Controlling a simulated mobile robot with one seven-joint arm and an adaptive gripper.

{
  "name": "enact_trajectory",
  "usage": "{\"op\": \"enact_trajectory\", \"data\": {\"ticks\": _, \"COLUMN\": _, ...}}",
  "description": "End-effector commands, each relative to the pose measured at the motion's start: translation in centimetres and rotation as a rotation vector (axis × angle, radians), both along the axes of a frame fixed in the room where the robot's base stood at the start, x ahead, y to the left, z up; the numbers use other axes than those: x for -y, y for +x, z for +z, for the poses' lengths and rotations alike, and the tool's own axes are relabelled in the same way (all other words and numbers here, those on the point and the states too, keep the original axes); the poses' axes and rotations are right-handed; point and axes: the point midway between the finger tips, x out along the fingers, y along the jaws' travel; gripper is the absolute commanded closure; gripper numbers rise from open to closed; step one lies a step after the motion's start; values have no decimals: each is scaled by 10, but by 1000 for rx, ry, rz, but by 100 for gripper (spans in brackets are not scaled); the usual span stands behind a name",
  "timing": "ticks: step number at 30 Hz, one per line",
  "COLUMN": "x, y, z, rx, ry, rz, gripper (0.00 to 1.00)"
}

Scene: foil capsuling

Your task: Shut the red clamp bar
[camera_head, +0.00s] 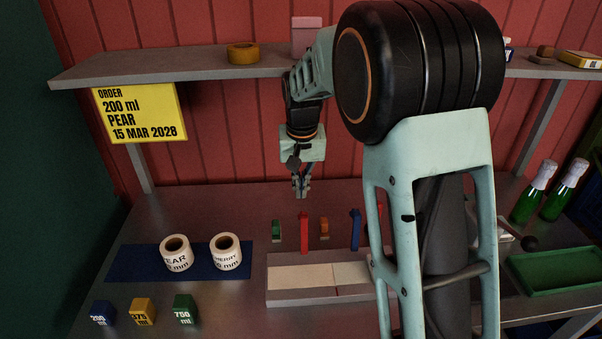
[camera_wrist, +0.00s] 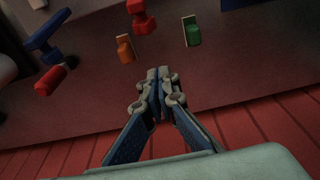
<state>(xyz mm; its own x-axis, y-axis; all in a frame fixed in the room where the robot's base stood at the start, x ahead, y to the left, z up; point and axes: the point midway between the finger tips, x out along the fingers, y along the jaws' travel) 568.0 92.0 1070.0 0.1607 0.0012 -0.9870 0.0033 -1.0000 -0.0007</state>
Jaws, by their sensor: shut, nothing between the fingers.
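The red clamp bar (camera_head: 304,234) stands out at the back edge of the pale slotted board (camera_head: 290,293) in the head view. In the wrist view the red bar (camera_wrist: 141,18) is at the top, cut by the frame edge. Whether it is raised or lowered I cannot tell for sure. My gripper (camera_head: 302,190) is shut and empty, pointing down, behind and above the red bar and apart from it. Its closed fingertips (camera_wrist: 160,76) show in the wrist view.
A green block (camera_head: 276,229) and an orange block (camera_head: 324,226) flank the red bar. A blue bar (camera_head: 355,229) is further right; another red piece (camera_wrist: 50,80) lies past it. Label rolls (camera_head: 175,252) stand left. A shelf (camera_head: 200,68) runs above.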

Motion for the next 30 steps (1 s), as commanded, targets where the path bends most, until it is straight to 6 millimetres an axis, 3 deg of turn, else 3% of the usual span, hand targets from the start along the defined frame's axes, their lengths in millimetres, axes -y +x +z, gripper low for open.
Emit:
{"op": "enact_trajectory", "data": {"ticks": 3, "x": 0, "y": 2, "z": -23, "rx": -3, "ry": -1, "rz": 1, "gripper": 100}}
{"op": "enact_trajectory", "data": {"ticks": 12, "x": 0, "y": -31, "z": -13, "rx": 0, "ry": -1, "rz": 1, "gripper": 100}}
{"op": "enact_trajectory", "data": {"ticks": 30, "x": 0, "y": -36, "z": -13, "rx": 6, "ry": -1, "rz": 1, "gripper": 100}}
